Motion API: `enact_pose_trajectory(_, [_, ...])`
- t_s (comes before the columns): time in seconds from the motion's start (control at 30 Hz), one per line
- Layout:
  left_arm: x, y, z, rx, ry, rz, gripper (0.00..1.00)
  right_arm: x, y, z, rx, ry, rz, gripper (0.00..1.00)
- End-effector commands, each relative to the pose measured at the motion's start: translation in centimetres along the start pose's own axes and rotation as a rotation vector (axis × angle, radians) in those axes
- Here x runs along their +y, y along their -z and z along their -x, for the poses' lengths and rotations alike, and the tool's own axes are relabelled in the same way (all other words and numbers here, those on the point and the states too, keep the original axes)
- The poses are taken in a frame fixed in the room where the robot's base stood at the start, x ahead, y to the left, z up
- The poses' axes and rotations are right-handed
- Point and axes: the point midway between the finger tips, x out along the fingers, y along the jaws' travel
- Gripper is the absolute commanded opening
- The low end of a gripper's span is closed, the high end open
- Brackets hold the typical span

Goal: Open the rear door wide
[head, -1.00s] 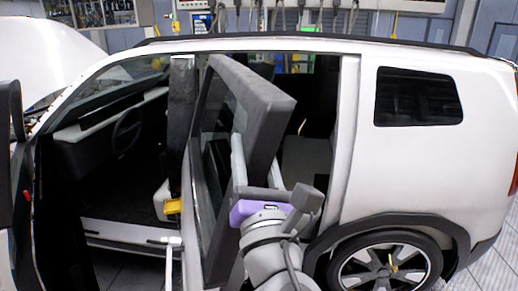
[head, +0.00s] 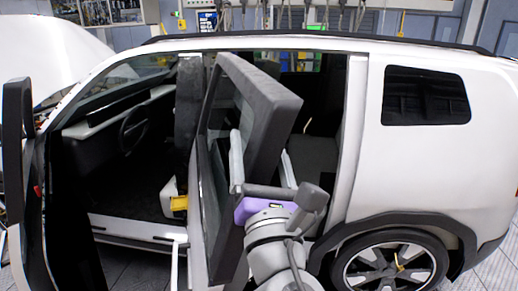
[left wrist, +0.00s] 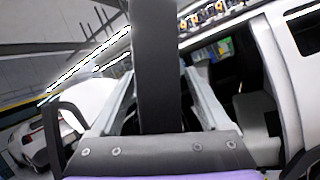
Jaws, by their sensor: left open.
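The rear door (head: 262,105) of the white car stands partly open, swung out from the body. I see it nearly edge-on, with a dark thick frame and dark glass. My left gripper (head: 261,143) is open at the door's free edge, one finger on each side of the door. In the left wrist view the dark door edge (left wrist: 155,75) rises between the two spread fingers of the gripper (left wrist: 158,62). I cannot tell whether either finger touches the door. My right gripper is in neither view.
The open front door (head: 30,190) stands at the left. The rear wheel (head: 388,264) and rear side panel (head: 365,180) lie right of my arm. A yellow part (head: 180,202) shows by the middle pillar. Grey floor (head: 480,272) is clear at lower right.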

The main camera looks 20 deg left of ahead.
Motion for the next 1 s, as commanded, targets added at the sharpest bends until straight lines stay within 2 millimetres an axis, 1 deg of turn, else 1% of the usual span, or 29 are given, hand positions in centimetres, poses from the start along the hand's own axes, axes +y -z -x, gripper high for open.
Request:
enact_pose_trajectory(0.23, [-0.1,0.1,0.1,0.001,0.002,0.001,0.79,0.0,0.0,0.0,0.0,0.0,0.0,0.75])
enact_pose_trajectory(0.37, [-0.1,0.1,1.0,0.0,0.004,0.002,0.79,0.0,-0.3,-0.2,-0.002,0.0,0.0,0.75])
enact_pose_trajectory(0.47, [-0.2,0.1,2.4,0.001,0.007,0.004,0.79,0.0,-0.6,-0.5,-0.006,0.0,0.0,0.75])
enact_pose_trajectory(0.7, [-0.2,0.1,6.6,-0.001,0.008,0.003,0.79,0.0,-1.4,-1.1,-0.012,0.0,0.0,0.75])
enact_pose_trajectory(0.8, [-0.2,0.1,8.1,0.0,0.007,0.003,0.79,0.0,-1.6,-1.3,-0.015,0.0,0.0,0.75])
enact_pose_trajectory(1.0, [-0.1,0.1,10.1,0.0,0.004,0.002,0.79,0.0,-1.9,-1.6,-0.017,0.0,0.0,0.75])
